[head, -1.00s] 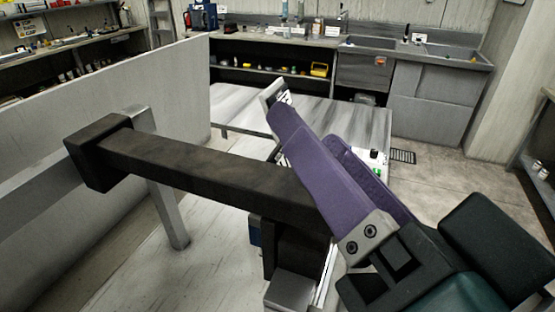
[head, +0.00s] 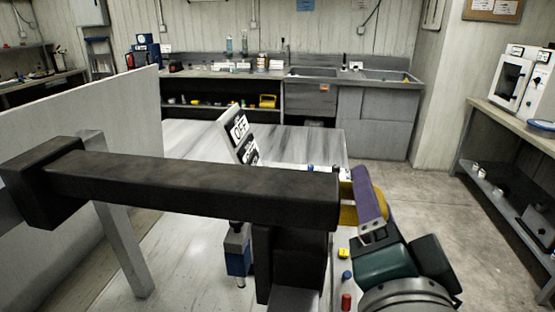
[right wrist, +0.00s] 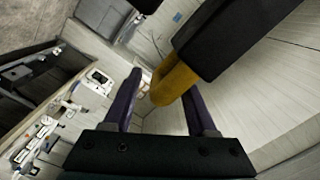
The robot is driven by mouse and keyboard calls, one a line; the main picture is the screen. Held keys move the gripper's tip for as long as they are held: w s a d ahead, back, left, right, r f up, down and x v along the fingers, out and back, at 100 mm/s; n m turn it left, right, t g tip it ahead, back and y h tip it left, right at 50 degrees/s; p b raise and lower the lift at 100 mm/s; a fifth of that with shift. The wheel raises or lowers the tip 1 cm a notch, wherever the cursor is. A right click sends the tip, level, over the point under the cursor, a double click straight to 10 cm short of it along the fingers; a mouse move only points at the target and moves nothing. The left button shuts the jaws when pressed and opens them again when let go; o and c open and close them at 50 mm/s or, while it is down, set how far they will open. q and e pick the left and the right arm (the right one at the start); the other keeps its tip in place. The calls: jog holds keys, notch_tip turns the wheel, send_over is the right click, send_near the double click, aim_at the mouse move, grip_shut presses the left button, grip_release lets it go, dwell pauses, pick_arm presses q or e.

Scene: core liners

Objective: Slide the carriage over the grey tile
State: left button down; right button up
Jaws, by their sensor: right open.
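A long dark beam (head: 200,185) crosses the head view, with a thick block at its left end. It looks like part of the carriage, though I cannot tell exactly which parts slide. A yellow handle (head: 348,214) sits at its right end; it also shows in the right wrist view (right wrist: 172,84). My right gripper (head: 362,188) has purple fingers, open, one on each side of the handle, with a visible gap. A blue and grey tool (head: 238,250) hangs below the beam. I cannot make out the grey tile. My left gripper is not in view.
A white partition (head: 90,120) stands at the left. A panel marked OFF (head: 239,130) rises behind the beam.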

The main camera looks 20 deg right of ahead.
jog(key=shift+w+d, duration=0.35)
jog(key=shift+w, duration=0.3)
jog(key=shift+f, duration=0.1)
jog(key=c, duration=0.9)
jog(key=shift+f, duration=0.1)
grip_shut()
